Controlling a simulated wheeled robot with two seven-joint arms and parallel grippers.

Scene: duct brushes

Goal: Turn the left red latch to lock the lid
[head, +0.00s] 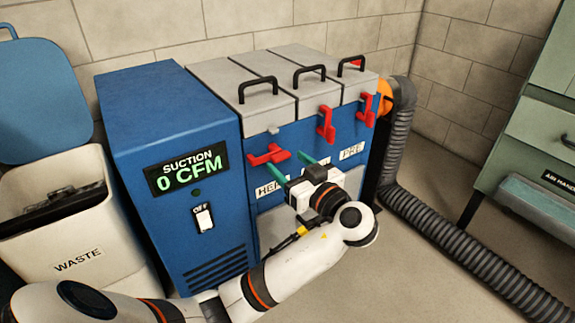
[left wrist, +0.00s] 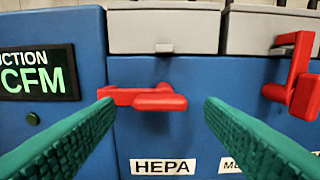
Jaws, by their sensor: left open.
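The left red latch (head: 268,154) is on the blue front below the left grey lid (head: 225,80), above the HEPA label. Its handle lies sideways, clear of the small grey catch (head: 273,131) on the lid's front edge. The lid looks closed. My left gripper (head: 289,167) is open and empty in front of the blue unit, its green fingers pointing at the latch. In the left wrist view the latch (left wrist: 150,98) shows between the two spread fingers; the left fingertip overlaps its left end in the picture. I cannot tell whether they touch. My right gripper is not in view.
The middle latch (head: 325,123) and right latch (head: 366,110) stand upright against their lids. A blue suction unit (head: 165,125) reading 0 CFM is at left, beside a white waste bin (head: 75,235). A grey hose (head: 440,220) runs along the floor at right.

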